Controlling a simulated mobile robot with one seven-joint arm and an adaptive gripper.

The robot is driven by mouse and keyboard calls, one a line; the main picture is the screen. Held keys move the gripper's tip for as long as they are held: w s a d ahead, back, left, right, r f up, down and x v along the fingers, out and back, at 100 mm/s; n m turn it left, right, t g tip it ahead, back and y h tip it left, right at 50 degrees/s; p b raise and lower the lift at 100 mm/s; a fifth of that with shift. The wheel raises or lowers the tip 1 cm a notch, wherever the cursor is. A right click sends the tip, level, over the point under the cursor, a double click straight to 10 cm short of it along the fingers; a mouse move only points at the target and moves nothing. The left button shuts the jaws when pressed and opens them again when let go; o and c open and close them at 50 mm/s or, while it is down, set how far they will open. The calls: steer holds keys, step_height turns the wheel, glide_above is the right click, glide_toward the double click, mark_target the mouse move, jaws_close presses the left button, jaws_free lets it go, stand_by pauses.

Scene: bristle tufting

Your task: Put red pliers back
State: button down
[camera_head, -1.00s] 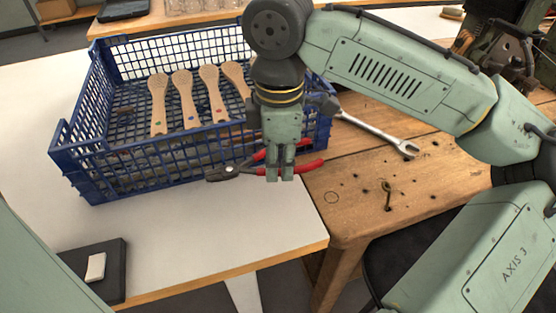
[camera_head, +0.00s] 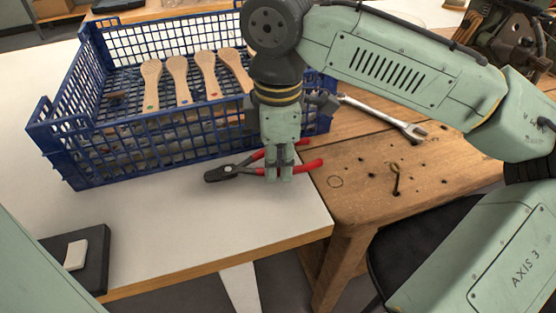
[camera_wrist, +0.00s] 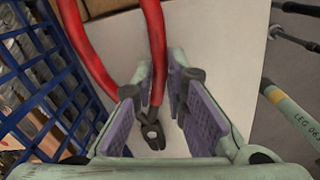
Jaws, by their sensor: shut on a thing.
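The red-handled pliers (camera_head: 313,165) show in front of the blue crate, near the right corner of the white table. Their dark jaws (camera_head: 220,173) point left. In the wrist view the red handles (camera_wrist: 156,40) run in from the top, and the dark pliers head (camera_wrist: 152,133) shows between the fingers of my gripper (camera_wrist: 162,75). I cannot tell how far the pliers are above the table.
The blue crate (camera_head: 105,155) holds several wooden brush bodies (camera_head: 178,80). The white table (camera_head: 240,215) is clear in front. A wooden bench (camera_head: 370,205) with a wrench (camera_head: 385,118) and an upright hook (camera_head: 396,178) adjoins on the right. A black pad (camera_head: 92,265) lies front left.

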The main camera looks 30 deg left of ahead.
steer(key=shift+f, duration=0.6)
steer(key=c, duration=1.5)
jaws_free()
steer(key=shift+c, duration=0.2)
